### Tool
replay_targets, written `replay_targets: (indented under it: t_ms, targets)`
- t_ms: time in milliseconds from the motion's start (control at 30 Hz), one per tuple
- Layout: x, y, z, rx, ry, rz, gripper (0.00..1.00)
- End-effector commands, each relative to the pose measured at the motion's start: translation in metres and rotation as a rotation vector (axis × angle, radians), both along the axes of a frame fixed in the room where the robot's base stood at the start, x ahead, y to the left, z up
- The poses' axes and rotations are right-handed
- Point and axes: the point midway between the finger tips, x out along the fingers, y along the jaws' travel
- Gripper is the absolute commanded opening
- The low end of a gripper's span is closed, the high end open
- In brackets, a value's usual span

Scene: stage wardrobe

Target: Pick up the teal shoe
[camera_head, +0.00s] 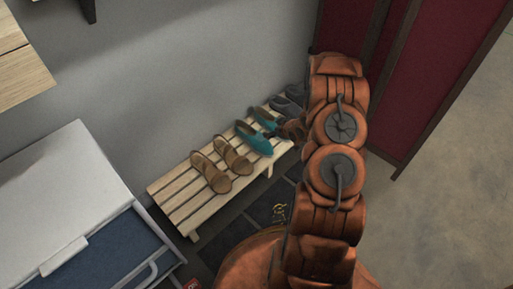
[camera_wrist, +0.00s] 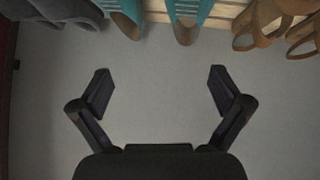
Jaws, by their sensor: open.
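Two teal shoes lie side by side on a slatted wooden bench (camera_head: 180,208), between brown sandals and dark grey shoes. The nearer teal shoe (camera_head: 254,139) shows fully in the head view; the other teal shoe (camera_head: 264,118) is beside it, partly covered by my arm. In the wrist view one teal shoe (camera_wrist: 187,12) is at the top centre and the other (camera_wrist: 122,18) is left of it, both cut off by the top edge. My gripper (camera_wrist: 159,92) is open, with nothing between its fingers; the shoes lie beyond the fingertips. In the head view my arm hides most of the gripper.
Brown sandals (camera_head: 211,171) stand left of the teal shoes, and grey shoes (camera_head: 284,102) stand to the right. A grey wall (camera_head: 190,60) rises behind the bench. A white-topped cabinet (camera_head: 60,190) stands at left, and a dark red panel (camera_head: 440,60) at right.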

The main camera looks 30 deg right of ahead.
Motion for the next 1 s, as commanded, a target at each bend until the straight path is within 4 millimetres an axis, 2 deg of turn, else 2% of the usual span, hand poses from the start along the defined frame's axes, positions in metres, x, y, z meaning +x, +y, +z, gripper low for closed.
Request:
replay_targets:
  t_ms: [33, 200, 300, 433, 567, 1000]
  targets:
    - [-0.003, 0.000, -0.033, 0.024, -0.030, 0.003, 1.00]
    - [-0.007, 0.006, -0.086, 0.089, -0.149, 0.021, 1.00]
    - [-0.011, 0.012, -0.108, 0.125, -0.206, 0.025, 1.00]
    - [-0.014, 0.016, -0.123, 0.154, -0.263, 0.027, 1.00]
    - [-0.015, 0.019, -0.129, 0.169, -0.292, 0.028, 1.00]
    - [0.015, 0.022, -0.140, 0.169, -0.298, 0.030, 1.00]
